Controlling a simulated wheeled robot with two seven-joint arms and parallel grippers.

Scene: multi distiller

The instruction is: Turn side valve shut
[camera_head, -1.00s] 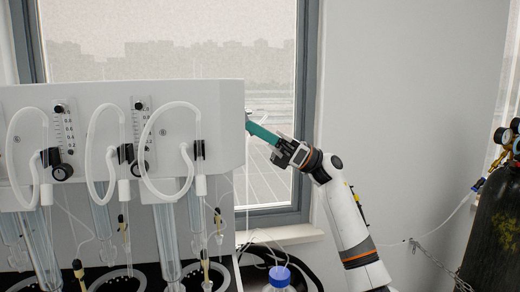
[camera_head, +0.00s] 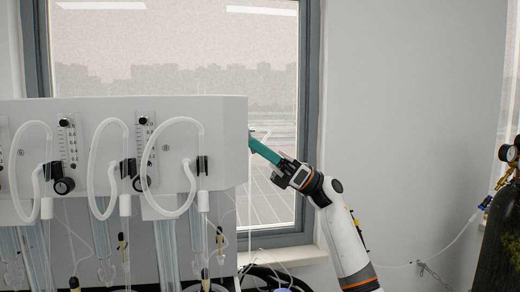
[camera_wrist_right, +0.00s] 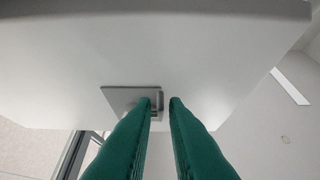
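The side valve (camera_wrist_right: 157,98) shows in the right wrist view as a small grey knob on a square metal plate (camera_wrist_right: 120,97), fixed to the side of the white distiller panel. My right gripper (camera_wrist_right: 161,101) has long green fingers, and their tips are apart at the valve. The left fingertip overlaps the plate and partly hides the knob. I cannot tell whether either finger touches it. In the head view my right gripper (camera_head: 251,143) reaches the right end of the distiller panel (camera_head: 228,150), whose side face is hidden. My left gripper is not in view.
White looped tubes (camera_head: 168,160), flow meters (camera_head: 67,145) and glass tubes hang along the panel front. A window (camera_head: 180,60) is behind. A gas cylinder (camera_head: 503,240) stands at the far right, with a thin hose to the wall. The space right of my arm is clear.

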